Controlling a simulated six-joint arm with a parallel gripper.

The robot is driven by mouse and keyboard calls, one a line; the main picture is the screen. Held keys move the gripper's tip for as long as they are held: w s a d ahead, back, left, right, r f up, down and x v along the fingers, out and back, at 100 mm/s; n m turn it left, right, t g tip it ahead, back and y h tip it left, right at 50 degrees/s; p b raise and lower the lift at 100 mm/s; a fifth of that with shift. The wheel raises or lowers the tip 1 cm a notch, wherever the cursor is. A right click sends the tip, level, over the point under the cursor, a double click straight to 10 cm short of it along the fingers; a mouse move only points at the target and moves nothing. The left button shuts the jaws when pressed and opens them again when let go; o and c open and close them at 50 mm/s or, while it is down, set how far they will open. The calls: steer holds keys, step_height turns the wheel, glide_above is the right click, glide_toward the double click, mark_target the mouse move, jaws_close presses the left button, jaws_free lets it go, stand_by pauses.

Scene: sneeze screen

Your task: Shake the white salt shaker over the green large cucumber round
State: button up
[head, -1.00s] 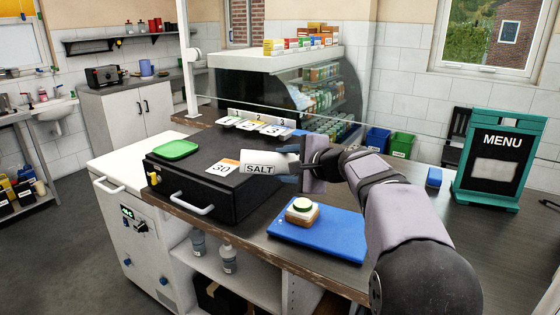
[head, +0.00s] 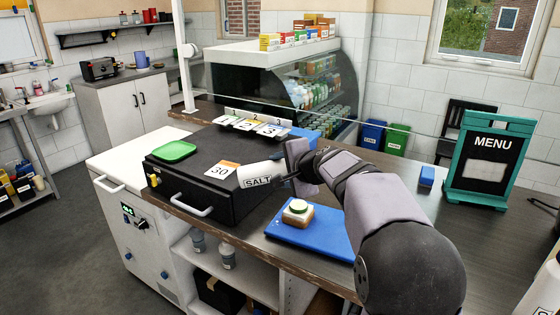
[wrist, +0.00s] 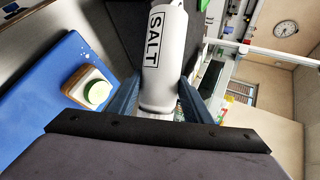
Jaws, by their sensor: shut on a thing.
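The white salt shaker (head: 261,175), labelled SALT, is held in my gripper (head: 291,172) above the counter, left of the cucumber and near the black box. It lies tilted, its left end pointing down a little. In the wrist view the shaker (wrist: 163,50) sits between the two blue fingers of my gripper (wrist: 157,100). The green cucumber round (head: 298,206) lies on top of a small stack with a white layer and a brown bread-like base (head: 297,218). The round also shows left of the shaker in the wrist view (wrist: 98,94).
The stack rests on a blue board (head: 318,240). A black box (head: 203,188) with a handle, a 30 card (head: 221,170) and a green lid (head: 174,151) stands to the left. Numbered trays (head: 253,126) are behind. A MENU board (head: 490,160) stands right.

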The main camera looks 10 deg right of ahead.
mark_target(265, 163)
steer(key=shift+d+r+n+h+p, duration=0.15)
steer(key=shift+n+h+p, duration=0.75)
steer(key=shift+p, duration=2.35)
steer(key=shift+d+g+p, duration=0.1)
steer(key=shift+g+p, duration=0.2)
steer(key=shift+p, duration=0.1)
steer(key=n+h+p, duration=0.1)
steer(key=p, duration=0.3)
steer(key=h+p, duration=0.1)
steer(key=p, duration=0.4)
steer(key=shift+d+f+n+h, duration=0.2)
steer(key=shift+n+h, duration=0.1)
steer(key=shift+n, duration=0.1)
steer(key=shift+a+r+p, duration=0.15)
steer(key=shift+a+p, duration=0.15)
steer(key=shift+p, duration=0.9)
steer(key=shift+a+h+p, duration=0.1)
steer(key=shift+h+p, duration=0.2)
steer(key=shift+p, duration=0.15)
